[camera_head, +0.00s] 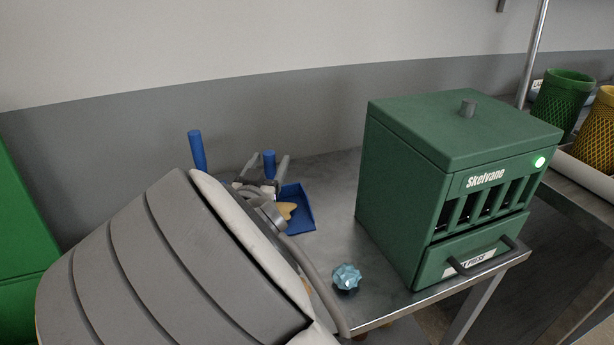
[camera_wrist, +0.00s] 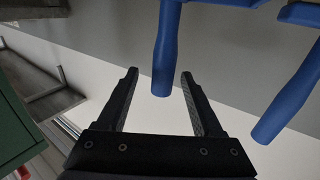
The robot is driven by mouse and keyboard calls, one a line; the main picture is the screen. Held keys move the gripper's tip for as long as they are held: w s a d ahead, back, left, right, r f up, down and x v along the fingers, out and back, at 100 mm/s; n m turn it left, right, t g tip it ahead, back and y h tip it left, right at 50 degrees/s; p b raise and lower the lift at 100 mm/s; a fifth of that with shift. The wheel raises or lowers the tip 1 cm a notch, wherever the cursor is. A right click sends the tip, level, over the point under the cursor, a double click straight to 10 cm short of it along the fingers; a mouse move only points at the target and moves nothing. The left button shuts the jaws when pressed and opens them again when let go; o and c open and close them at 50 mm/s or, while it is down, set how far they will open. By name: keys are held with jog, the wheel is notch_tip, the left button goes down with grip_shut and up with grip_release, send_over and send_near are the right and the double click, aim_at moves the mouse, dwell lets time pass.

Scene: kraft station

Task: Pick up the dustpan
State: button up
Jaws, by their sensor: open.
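The blue dustpan (camera_head: 300,222) is on the metal table in the head view, partly hidden behind my arm. My gripper (camera_head: 267,172) is open there. In the wrist view my gripper (camera_wrist: 158,72) has a blue handle (camera_wrist: 163,55) between its two fingers, with gaps on both sides. I cannot tell how deep the handle sits between them.
A second blue handle (camera_head: 197,150) stands to the left; a handle also shows right of my fingers in the wrist view (camera_wrist: 288,100). A green box (camera_head: 440,160) stands on the table (camera_head: 345,215) at right. A teal knobbed object (camera_head: 346,277) lies near the front edge.

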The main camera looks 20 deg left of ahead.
jog(key=w, duration=0.2)
jog(key=w+a+b, duration=0.1)
jog(key=w, duration=0.1)
jog(key=shift+w, duration=0.15)
grip_shut()
dwell(1.3)
